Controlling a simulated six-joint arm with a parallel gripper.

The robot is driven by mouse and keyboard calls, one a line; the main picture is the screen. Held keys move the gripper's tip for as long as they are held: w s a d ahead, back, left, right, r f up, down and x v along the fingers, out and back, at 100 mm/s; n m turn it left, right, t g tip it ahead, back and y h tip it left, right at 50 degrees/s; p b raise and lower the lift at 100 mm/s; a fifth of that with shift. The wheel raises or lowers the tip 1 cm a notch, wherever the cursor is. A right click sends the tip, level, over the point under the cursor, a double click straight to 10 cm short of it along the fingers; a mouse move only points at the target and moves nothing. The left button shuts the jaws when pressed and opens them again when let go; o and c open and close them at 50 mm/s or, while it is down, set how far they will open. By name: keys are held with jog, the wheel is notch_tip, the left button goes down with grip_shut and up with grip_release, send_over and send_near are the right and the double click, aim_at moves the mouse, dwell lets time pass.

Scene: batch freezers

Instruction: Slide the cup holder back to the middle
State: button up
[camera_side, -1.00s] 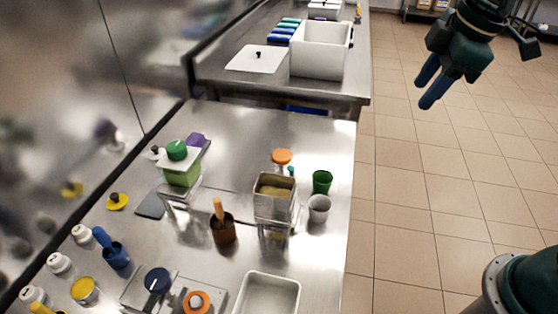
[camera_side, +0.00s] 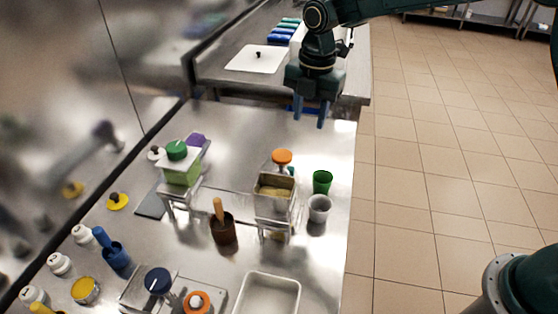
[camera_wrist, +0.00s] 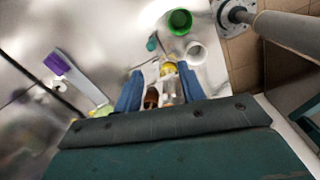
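No part is plainly marked as the cup holder. A metal rack (camera_side: 235,197) with legs stands on the steel counter, with a green box (camera_side: 181,173) at its left end and a square metal container (camera_side: 274,204) with yellowish content at its right end. A green cup (camera_side: 322,181) and a pale grey cup (camera_side: 319,207) stand right of the container; both show in the wrist view, green (camera_wrist: 180,22) and pale (camera_wrist: 196,53). My gripper (camera_side: 310,113) is open and empty, high above the counter's far right. Its blue fingers (camera_wrist: 160,90) frame part of the rack area in the wrist view.
A brown pot (camera_side: 223,231) with a wooden-coloured handle stands before the rack. An orange-topped item (camera_side: 282,157) is behind the container. Blue pot (camera_side: 117,254), knobs and an empty metal tray (camera_side: 268,296) are in front. The counter's far part is mostly clear.

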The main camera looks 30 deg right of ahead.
aim_at(291, 168)
notch_tip(291, 168, down, 5)
jog(key=w+a+n, duration=0.2)
jog(key=n, duration=0.1)
jog(key=shift+w+a+g, duration=0.25)
jog(key=shift+a+g, duration=0.05)
jog(key=shift+a, duration=0.05)
jog(key=shift+f, duration=0.15)
notch_tip(291, 168, down, 14)
jog(key=shift+r, duration=0.15)
dwell(0.4)
grip_shut()
